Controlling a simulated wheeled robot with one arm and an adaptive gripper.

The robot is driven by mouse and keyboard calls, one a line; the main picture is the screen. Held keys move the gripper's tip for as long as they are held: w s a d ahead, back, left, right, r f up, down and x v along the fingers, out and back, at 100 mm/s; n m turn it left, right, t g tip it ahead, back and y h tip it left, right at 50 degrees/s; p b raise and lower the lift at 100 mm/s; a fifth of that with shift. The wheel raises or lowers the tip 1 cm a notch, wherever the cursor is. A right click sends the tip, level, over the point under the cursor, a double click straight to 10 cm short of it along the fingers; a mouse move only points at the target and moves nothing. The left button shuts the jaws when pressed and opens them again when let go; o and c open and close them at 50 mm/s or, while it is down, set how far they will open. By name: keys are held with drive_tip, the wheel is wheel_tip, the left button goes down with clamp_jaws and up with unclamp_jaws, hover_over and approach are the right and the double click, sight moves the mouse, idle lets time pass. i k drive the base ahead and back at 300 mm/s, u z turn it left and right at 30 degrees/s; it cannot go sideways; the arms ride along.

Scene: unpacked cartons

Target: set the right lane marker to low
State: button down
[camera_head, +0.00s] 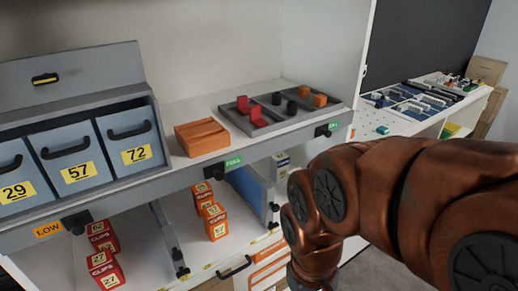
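The right lane marker (334,126) is on the front edge of the upper shelf, at the right end. It shows a green label reading FULL, with a black tab (322,130) just left of it. A middle marker (233,162) also shows green FULL, with a black tab beside it. The left marker (48,230) shows orange LOW. My copper-coloured arm (345,195) comes in from the right and bends down at the bottom, below and right of the right marker. My gripper's fingers are out of the picture below.
On the upper shelf are a grey tray (346,116) with red, black and orange pieces, an orange block (202,137) and numbered blue drawers (130,140). Below, red boxes (104,269) and orange boxes (215,222) stand in lanes. A parts counter (392,124) stands beyond, at right.

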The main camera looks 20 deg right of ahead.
sight(323, 130)
drive_tip(key=k, duration=0.5)
drive_tip(key=u, duration=1)
drive_tip(key=i, duration=0.2)
drive_tip(key=z, duration=0.05)
